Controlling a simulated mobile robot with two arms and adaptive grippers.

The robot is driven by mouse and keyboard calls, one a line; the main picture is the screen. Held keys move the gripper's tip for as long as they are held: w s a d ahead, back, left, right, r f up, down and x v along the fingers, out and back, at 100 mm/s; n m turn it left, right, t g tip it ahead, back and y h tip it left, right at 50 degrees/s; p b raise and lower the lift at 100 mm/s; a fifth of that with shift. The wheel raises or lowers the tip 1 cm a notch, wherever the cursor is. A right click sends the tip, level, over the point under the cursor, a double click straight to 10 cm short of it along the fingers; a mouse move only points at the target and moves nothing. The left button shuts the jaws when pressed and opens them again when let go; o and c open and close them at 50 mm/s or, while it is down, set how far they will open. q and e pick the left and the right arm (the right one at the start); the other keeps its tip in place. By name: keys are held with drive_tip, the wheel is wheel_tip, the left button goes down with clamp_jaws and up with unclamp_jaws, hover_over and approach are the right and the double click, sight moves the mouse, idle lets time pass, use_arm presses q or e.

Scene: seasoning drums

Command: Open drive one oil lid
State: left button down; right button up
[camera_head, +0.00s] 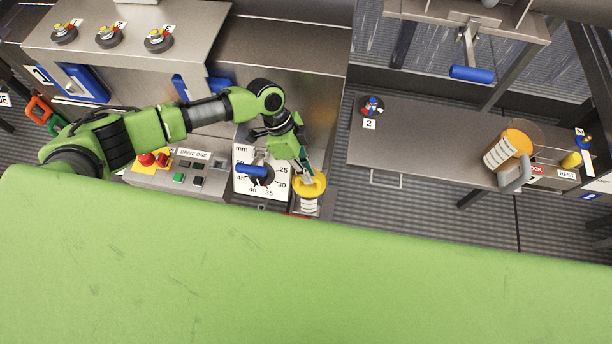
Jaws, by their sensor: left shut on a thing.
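The drive one oil lid (316,186) is a round yellow cap beside the numbered dial plate. It sits at the top of a pale ribbed cylinder (308,207); I cannot tell whether it is seated or slightly raised. My left arm reaches in from the left and bends down to the lid. My left gripper (307,172) points down and is shut on the lid, with its fingertips at the lid's upper part. The fingers hide some of the lid. My right gripper is not in view.
The "DRIVE ONE" control box (176,177), with a red button, stands left of the dial plate (243,182). A blue handle (252,171) sits close to the gripper. A broad green surface (300,280) fills the foreground.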

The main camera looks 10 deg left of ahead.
use_arm(q)
drive_tip(key=shift+w+a+r+b, duration=0.1)
drive_tip(key=shift+w+r+b, duration=0.15)
drive_tip(key=shift+w, duration=0.35)
drive_tip(key=shift+w+r+b, duration=0.1)
drive_tip(key=shift+w+b, duration=0.15)
drive_tip(key=shift+w, duration=0.35)
drive_tip(key=shift+w+b, duration=0.5)
drive_tip(key=shift+w, duration=0.1)
drive_tip(key=shift+f, duration=0.1)
drive_tip(key=c, duration=2.1)
unclamp_jaws()
drive_tip(key=shift+c, duration=0.2)
drive_tip(key=shift+w, duration=0.4)
drive_tip(key=shift+s+r, duration=0.1)
drive_tip(key=shift+r, duration=0.35)
wheel_tip(320, 180, up, 9)
